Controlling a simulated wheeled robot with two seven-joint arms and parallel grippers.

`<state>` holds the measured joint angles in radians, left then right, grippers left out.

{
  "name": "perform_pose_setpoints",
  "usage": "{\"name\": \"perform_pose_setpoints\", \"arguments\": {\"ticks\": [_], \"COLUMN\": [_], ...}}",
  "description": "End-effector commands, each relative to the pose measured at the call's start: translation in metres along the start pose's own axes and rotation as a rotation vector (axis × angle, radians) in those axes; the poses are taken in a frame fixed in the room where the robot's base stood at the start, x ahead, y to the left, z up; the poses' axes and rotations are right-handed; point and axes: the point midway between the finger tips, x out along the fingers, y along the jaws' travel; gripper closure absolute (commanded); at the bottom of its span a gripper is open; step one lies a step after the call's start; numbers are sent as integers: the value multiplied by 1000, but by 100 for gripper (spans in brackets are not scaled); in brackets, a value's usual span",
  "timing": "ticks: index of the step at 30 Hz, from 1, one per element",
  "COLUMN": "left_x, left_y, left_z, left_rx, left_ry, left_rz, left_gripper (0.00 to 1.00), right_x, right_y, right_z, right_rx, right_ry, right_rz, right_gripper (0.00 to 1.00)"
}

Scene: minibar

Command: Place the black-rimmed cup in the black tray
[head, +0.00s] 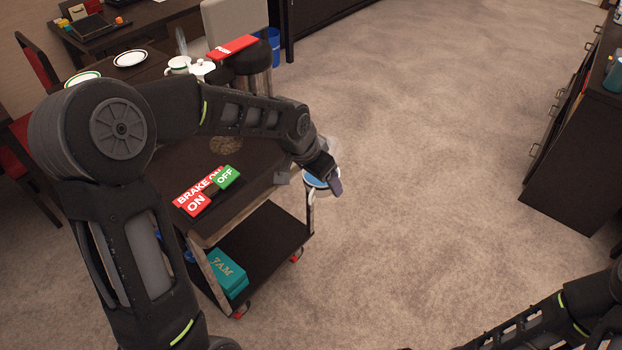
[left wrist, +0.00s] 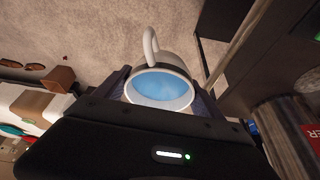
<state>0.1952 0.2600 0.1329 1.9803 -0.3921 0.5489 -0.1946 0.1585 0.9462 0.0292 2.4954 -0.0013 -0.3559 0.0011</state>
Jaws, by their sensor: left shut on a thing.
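My left gripper (head: 312,181) is shut on a white cup (head: 322,180) with a blue inside, held out beyond the right side of the dark cart. In the left wrist view the cup (left wrist: 160,88) sits between the two fingers, its mouth facing the camera and its handle pointing up in the picture. I cannot tell its rim colour clearly. White cups (head: 178,64) stand at the back left, partly behind my arm. No separate black tray can be made out; the cart's dark top (head: 262,170) is partly hidden by my left arm. My right gripper is out of view.
The cart's lower shelf (head: 270,235) carries a teal box (head: 228,272). Red and green brake signs (head: 205,188) show on the cart. Plates (head: 130,58) lie at the back left. A dark cabinet (head: 568,140) stands at the right. The carpet between is clear.

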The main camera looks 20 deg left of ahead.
Motion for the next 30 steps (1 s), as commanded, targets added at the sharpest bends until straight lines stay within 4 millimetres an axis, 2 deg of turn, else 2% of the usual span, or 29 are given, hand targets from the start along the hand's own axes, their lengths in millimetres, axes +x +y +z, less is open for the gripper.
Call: {"name": "perform_pose_setpoints", "arguments": {"ticks": [6,12,30], "left_x": [-33,-52,-56], "left_y": [24,35,37], "left_z": [-14,-20,-21], "left_rx": [-173,-297,-329], "left_ry": [5,3,1], "left_rz": [-76,-124,-135], "left_gripper": [87,87,87], "right_x": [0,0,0], "right_y": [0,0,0], "right_z": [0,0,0], "right_rx": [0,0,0], "right_ry": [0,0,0], "right_rz": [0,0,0], "right_gripper": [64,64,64]}}
